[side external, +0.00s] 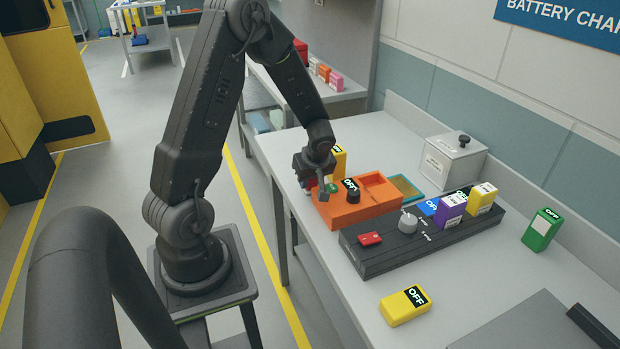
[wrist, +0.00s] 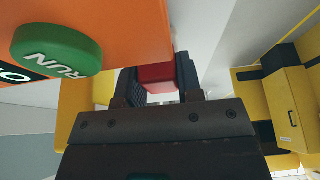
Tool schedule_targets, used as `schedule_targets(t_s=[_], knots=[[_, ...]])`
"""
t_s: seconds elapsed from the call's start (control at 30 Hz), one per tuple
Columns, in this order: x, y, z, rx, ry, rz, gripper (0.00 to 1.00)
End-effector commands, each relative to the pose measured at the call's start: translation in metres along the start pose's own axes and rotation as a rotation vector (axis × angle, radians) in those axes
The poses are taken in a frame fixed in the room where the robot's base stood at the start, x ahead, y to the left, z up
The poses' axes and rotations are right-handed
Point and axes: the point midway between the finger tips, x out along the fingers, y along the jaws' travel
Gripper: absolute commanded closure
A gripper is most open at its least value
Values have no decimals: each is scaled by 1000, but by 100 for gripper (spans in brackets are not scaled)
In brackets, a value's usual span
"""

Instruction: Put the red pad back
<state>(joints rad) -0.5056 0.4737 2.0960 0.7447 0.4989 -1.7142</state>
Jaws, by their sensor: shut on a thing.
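A red block (wrist: 157,74), likely the red pad, sits between the fingers of my gripper (wrist: 158,84) in the wrist view. My gripper (side external: 316,183) is shut on it beside the left end of the orange box (side external: 365,209), near the table's front edge. In the side view only a little red shows by the fingers. The orange box carries a green RUN button (wrist: 57,51), a black knob (side external: 353,190) and an open recess (side external: 376,181). Whether the block touches the box is unclear. Another flat red piece (side external: 370,238) lies on the black charger strip (side external: 405,243).
A yellow block (side external: 338,160) stands behind my gripper. Purple, blue and yellow blocks sit on the strip's far end. A yellow OFF block (side external: 405,305) lies in front and a green one (side external: 541,229) stands right. A lidded grey box (side external: 453,160) is at the back.

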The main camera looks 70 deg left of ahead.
Motion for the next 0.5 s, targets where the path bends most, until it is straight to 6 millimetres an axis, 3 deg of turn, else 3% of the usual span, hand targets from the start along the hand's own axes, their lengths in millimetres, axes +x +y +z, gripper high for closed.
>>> schedule_targets(t_s=[0.33,0.37,0.5], knots=[[3,0,1,0,0,0,96],[2,0,1,0,1,1,64],[2,0,1,0,0,0,50]])
